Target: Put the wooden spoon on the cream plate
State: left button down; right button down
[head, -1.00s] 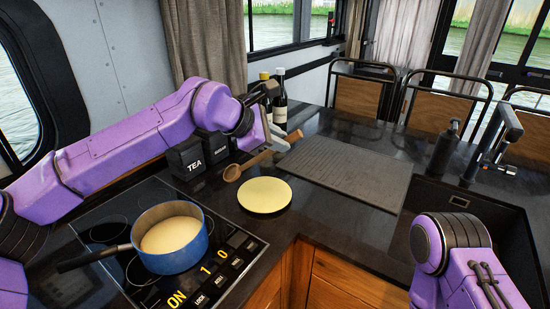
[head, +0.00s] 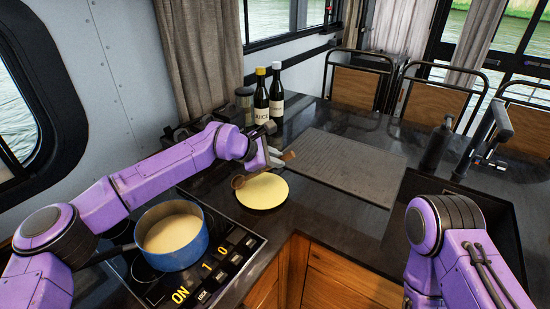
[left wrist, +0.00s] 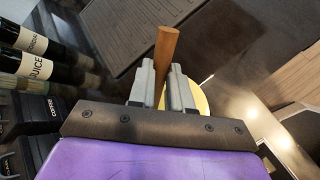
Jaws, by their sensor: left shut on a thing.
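The wooden spoon shows in the head view with its bowl (head: 238,182) over the left edge of the cream plate and its handle end (head: 288,156) to the right of the gripper. The cream plate (head: 264,194) lies on the dark counter by the hob. My left gripper (head: 276,160) is shut on the spoon's handle, at the plate's far side. In the left wrist view the handle (left wrist: 166,48) stands between the fingers (left wrist: 160,85), and part of the plate (left wrist: 200,100) shows behind them. I cannot tell whether the spoon touches the plate. My right gripper is out of view.
A blue pot (head: 172,236) stands on the hob left of the plate. Two bottles (head: 268,97) and a jar (head: 244,102) stand behind my left gripper. A grooved drainer board (head: 345,165) lies right of the plate, with the sink beyond it.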

pick_arm(q)
jog(key=c, duration=1.2)
grip_release()
jog(key=shift+o, duration=0.7)
jog(key=shift+f, duration=0.1)
jog(key=b+v, duration=0.3)
jog(key=v, duration=0.9)
jog(key=shift+r, duration=0.2)
